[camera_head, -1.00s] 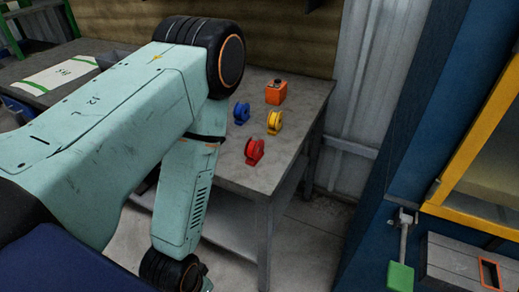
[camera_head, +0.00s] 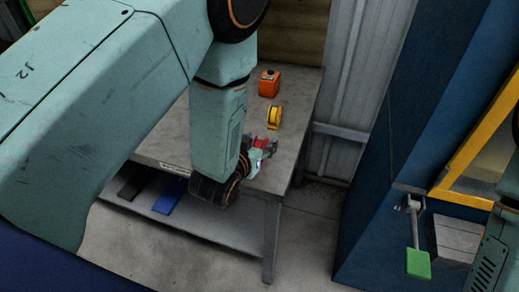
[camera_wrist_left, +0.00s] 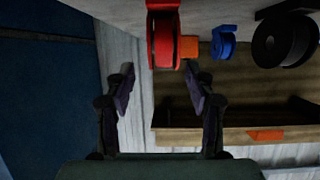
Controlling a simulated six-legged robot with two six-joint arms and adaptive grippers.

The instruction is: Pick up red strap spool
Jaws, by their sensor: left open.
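The red strap spool (camera_head: 263,142) is on the grey table (camera_head: 182,130) near its right front part, partly hidden by my left gripper (camera_head: 258,156). In the left wrist view the red spool (camera_wrist_left: 164,40) is at the top middle, just beyond and roughly between the two fingertips of my left gripper (camera_wrist_left: 160,75). The fingers are apart and nothing is between them. I cannot tell whether a finger touches the spool. My right gripper is out of view.
A yellow spool (camera_head: 274,117) and an orange box (camera_head: 269,84) stand behind the red spool. The left wrist view shows a blue spool (camera_wrist_left: 223,42) and a black spool (camera_wrist_left: 285,42). A blue cabinet (camera_head: 385,170) stands at the right, beyond a floor gap.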

